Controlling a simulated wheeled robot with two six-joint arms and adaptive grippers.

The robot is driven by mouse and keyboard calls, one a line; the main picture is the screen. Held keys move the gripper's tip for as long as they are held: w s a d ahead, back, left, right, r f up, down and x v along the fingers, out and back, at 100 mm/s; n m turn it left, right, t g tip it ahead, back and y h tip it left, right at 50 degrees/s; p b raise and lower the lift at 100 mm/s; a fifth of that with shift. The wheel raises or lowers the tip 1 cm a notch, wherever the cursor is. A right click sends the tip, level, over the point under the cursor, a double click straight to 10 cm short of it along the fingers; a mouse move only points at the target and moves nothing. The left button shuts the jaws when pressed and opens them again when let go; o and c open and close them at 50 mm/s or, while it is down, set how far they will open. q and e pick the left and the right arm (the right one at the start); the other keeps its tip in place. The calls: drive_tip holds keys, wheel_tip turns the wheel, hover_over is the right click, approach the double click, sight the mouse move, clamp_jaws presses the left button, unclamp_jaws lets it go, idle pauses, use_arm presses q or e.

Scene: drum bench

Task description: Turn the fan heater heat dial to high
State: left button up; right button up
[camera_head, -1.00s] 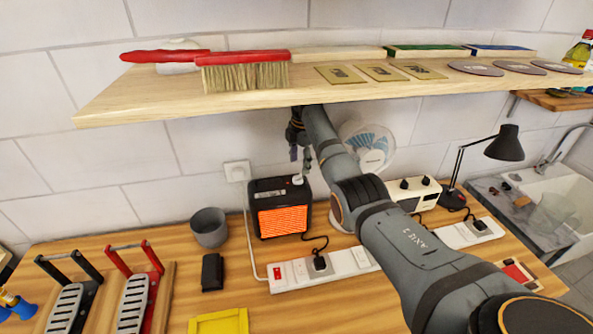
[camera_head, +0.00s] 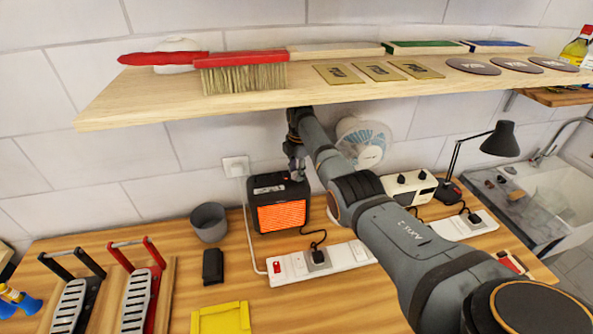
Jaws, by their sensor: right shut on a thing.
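The fan heater (camera_head: 281,217) is a small black box with a glowing orange front grille, standing on the wooden bench against the wall. My right arm reaches in from the lower right, and its gripper (camera_head: 297,172) points down at the right part of the heater's top, under the shelf. The right gripper is shut on the heat dial, which is mostly hidden by the fingers. The dial's setting cannot be read. My left gripper is not in view.
A wooden shelf (camera_head: 150,106) with a red brush (camera_head: 243,75) overhangs the heater. A grey cup (camera_head: 209,222) stands left of it, a white power strip (camera_head: 345,257) in front. A fan (camera_head: 363,143) is behind my arm.

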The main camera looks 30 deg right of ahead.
drive_tip(key=shift+c, duration=0.6)
drive_tip(key=shift+m, duration=0.4)
drive_tip(key=m, duration=0.4)
drive_tip(key=shift+a+m, duration=0.1)
drive_tip(key=shift+m, duration=0.3)
drive_tip(key=m, duration=0.5)
drive_tip(key=shift+m+h, duration=0.3)
drive_tip(key=shift+h, duration=0.1)
drive_tip(key=shift+f, duration=0.1)
drive_tip(key=o, duration=1.2)
drive_tip(key=shift+c, duration=0.2)
